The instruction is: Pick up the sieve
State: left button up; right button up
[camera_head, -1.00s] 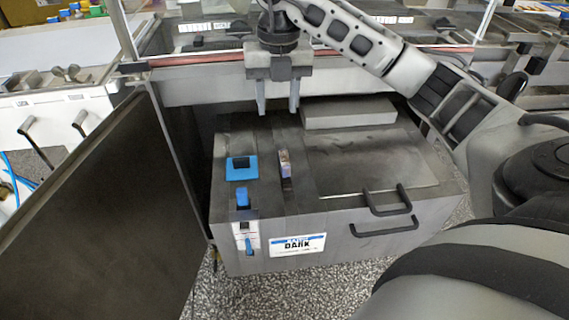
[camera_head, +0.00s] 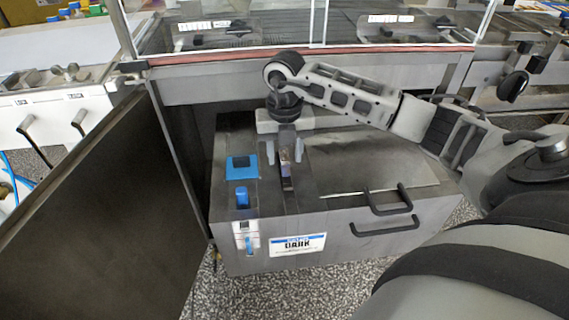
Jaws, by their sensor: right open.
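I cannot make out for certain which part is the sieve. A grey box unit (camera_head: 340,237) labelled "DARK" stands under the machine. A flat grey panel (camera_head: 375,175) lies in its top on the right. A small brown and purple piece (camera_head: 286,170) stands upright on a dark strip on the top. My right gripper (camera_head: 285,158) points down over the top with its fingers apart. In the picture, the fingers are on either side of the small piece; I cannot tell whether they touch it. My left gripper is out of view.
Two black handles (camera_head: 385,228) stick out at the unit's front right. A blue pad (camera_head: 242,168) and a blue knob (camera_head: 242,197) are at its left. An open dark door (camera_head: 105,200) stands left. The machine's frame and glass (camera_head: 230,35) rise behind.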

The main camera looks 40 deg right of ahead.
notch_tip(320, 180, down, 2)
jog(key=shift+c, duration=0.3)
grip_shut()
jog(key=shift+r, duration=0.15)
